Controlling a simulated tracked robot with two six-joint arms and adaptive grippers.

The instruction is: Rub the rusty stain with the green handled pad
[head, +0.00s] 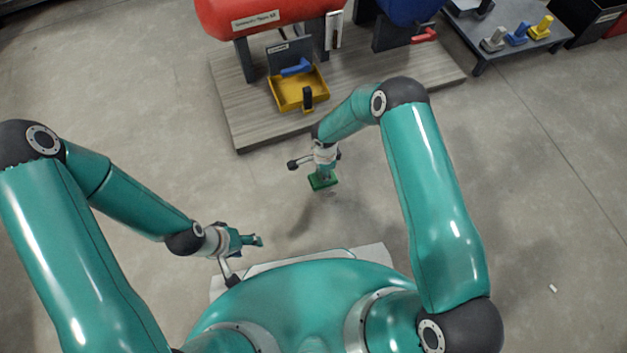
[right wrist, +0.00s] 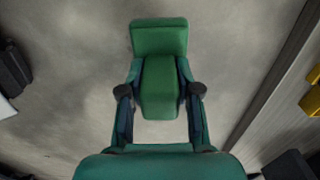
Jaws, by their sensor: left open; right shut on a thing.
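The green handled pad (head: 322,183) is in my right gripper (head: 323,170), in the middle of the head view over the grey floor. In the right wrist view the fingers of my right gripper (right wrist: 160,92) are shut on both sides of the pad's green handle (right wrist: 159,100). The green block of the pad (right wrist: 159,38) sticks out beyond the fingertips. I cannot tell whether the pad touches the floor. My left gripper (head: 252,240) is open and empty at the lower left, apart from the pad. I cannot make out a rusty stain; the pad may hide it.
A wooden platform (head: 235,115) stands beyond the pad, with a red tank (head: 255,12) and a yellow tray (head: 288,90) with a black-handled item. A dark table (head: 490,40) at top right bears grey, blue and yellow handled pads. The floor around my grippers is mostly clear.

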